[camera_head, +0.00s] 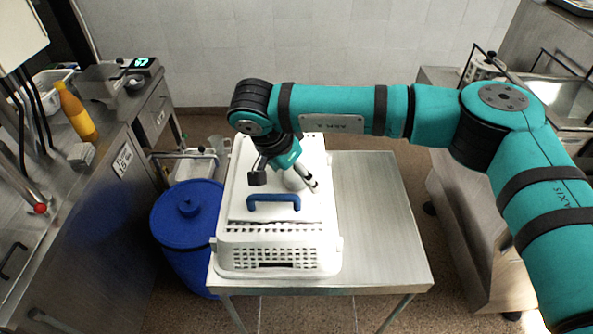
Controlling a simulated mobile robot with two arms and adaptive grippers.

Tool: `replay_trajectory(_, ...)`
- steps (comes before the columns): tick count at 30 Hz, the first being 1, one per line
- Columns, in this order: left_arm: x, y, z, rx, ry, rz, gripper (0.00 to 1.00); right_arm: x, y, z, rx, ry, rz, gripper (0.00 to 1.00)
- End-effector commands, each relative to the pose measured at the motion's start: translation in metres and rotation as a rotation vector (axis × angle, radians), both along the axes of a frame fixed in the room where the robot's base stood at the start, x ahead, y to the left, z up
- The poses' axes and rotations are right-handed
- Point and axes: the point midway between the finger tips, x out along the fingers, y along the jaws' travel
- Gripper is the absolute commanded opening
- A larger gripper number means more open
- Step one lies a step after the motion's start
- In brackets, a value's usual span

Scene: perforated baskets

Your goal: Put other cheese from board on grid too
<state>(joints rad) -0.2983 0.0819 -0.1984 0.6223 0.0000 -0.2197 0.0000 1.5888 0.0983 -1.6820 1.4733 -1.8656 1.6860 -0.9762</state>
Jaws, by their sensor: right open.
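A white board (237,194) with a blue handle (273,201) lies on top of a white perforated basket (278,262) on the metal table. A pale rounded piece, seemingly a cheese (293,181), sits on the board behind the handle, partly hidden by my gripper. My right gripper (285,181) reaches down over the board from behind. Its fingers are spread, with the cheese between or just below them; I cannot tell whether they touch it. My left gripper is not in view. I cannot make out a separate grid or a second cheese.
The metal table (375,215) is bare to the right of the basket. A blue lidded barrel (188,215) stands left of the table. A counter on the left holds an orange bottle (76,113) and a scale (144,66). My right arm spans the right side.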

Motion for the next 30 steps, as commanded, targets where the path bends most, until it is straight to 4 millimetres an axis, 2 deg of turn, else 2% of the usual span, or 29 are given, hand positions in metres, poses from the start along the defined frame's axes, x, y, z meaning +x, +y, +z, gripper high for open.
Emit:
replay_trajectory(4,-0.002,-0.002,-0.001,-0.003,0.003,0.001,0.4,0.0,0.0,0.0,0.001,-0.001,0.0,0.81)
replay_trajectory(18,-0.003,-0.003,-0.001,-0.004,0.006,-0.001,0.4,0.0,0.0,0.001,0.0,-0.001,0.0,0.2)
replay_trajectory(19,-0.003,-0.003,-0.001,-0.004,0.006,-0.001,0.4,0.0,0.0,0.001,0.0,-0.002,-0.001,0.2)
replay_trajectory(20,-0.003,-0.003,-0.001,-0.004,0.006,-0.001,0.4,0.0,0.0,0.001,0.0,-0.002,-0.001,0.15)
replay_trajectory(26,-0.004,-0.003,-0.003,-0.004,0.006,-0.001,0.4,0.001,0.0,0.003,0.001,-0.002,0.0,0.15)
replay_trajectory(30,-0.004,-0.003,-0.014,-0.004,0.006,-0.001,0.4,0.001,0.001,0.019,0.002,-0.006,-0.001,0.15)
